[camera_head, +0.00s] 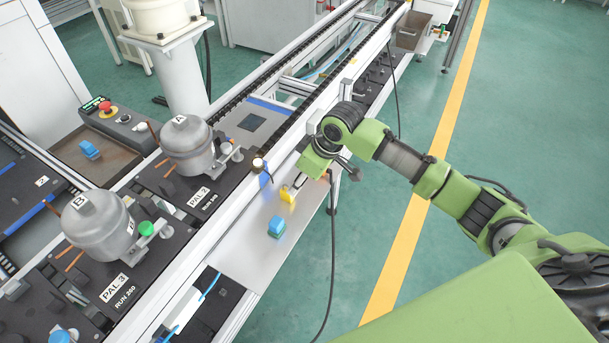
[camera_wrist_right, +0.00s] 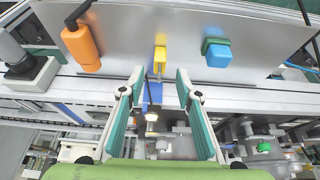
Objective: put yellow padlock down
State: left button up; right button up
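The yellow padlock (camera_head: 288,194) is at the grey metal shelf beside the conveyor. In the right wrist view the yellow padlock (camera_wrist_right: 160,54) shows against the shelf surface, just beyond the fingertips and between their lines. My right gripper (camera_wrist_right: 160,73) is open, its two teal-padded fingers well apart with a clear gap on both sides of the padlock. In the head view my right gripper (camera_head: 299,182) is close to the padlock and partly hidden by its own wrist. My left gripper is not in view.
A blue and green block (camera_head: 277,226) sits on the shelf (camera_head: 245,262) near the padlock. An orange-handled tool (camera_wrist_right: 82,47) lies on the padlock's other side. Compressors A (camera_head: 188,145) and B (camera_head: 97,225) stand on conveyor pallets. A black cable hangs by the shelf's edge.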

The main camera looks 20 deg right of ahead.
jog(key=shift+v, duration=2.2)
